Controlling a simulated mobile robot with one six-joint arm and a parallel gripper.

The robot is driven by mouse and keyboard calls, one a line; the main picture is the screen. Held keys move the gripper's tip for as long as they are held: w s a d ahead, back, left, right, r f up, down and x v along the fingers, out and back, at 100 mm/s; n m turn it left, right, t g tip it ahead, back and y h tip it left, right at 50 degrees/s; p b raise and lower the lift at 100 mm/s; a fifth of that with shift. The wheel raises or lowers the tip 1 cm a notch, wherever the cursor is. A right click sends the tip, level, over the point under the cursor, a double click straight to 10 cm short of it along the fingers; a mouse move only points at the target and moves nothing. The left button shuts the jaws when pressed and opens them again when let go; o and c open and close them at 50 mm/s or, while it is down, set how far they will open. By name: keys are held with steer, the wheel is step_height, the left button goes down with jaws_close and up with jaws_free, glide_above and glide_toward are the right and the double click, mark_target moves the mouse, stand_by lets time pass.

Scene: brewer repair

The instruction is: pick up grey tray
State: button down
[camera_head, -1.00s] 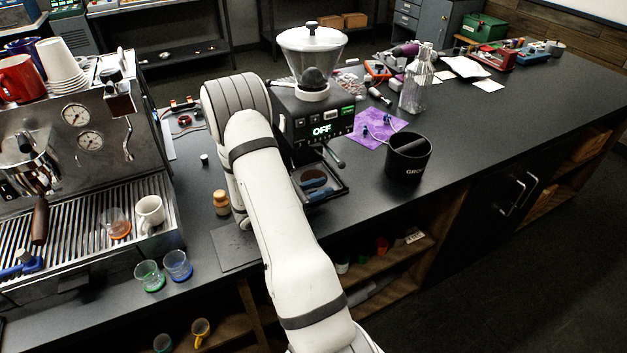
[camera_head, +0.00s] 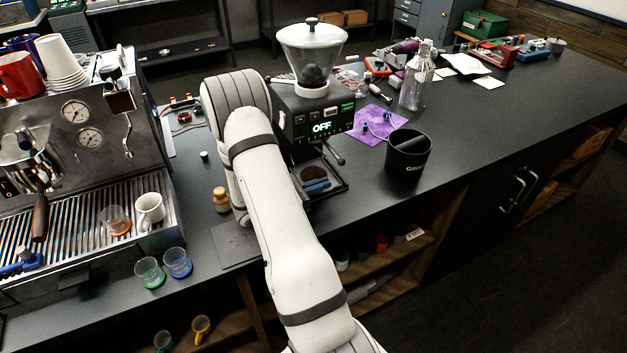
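A dark grey tray (camera_head: 335,190) with a raised rim sits at the foot of the black grinder (camera_head: 318,119), whose display reads OFF. A round brown patch shows on the tray. Two short blue bars (camera_head: 316,186) lie close together over the tray; they may be my fingertips, but I cannot tell whether they touch it. My white arm rises from the bottom and bends in front of the grinder's left side, hiding the wrist and the tray's left part. Whether my gripper is open or shut does not show.
A black knock bin (camera_head: 407,160) stands right of the grinder, with a purple cloth (camera_head: 366,127) behind it. A small wooden-topped jar (camera_head: 221,200) and a flat dark mat (camera_head: 231,249) are left of my arm. The espresso machine (camera_head: 85,130) fills the left.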

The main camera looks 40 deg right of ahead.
steer(key=shift+r, duration=0.15)
steer(key=shift+r+b, duration=0.35)
steer(key=shift+r, duration=0.15)
steer(key=s+a+p, duration=0.4)
steer(key=s+p, duration=0.1)
steer(key=s, duration=1.2)
steer(key=shift+s+r, duration=0.2)
steer(key=shift+s, duration=0.05)
steer(key=shift+s+a+f, duration=0.1)
steer(key=shift+a, duration=0.05)
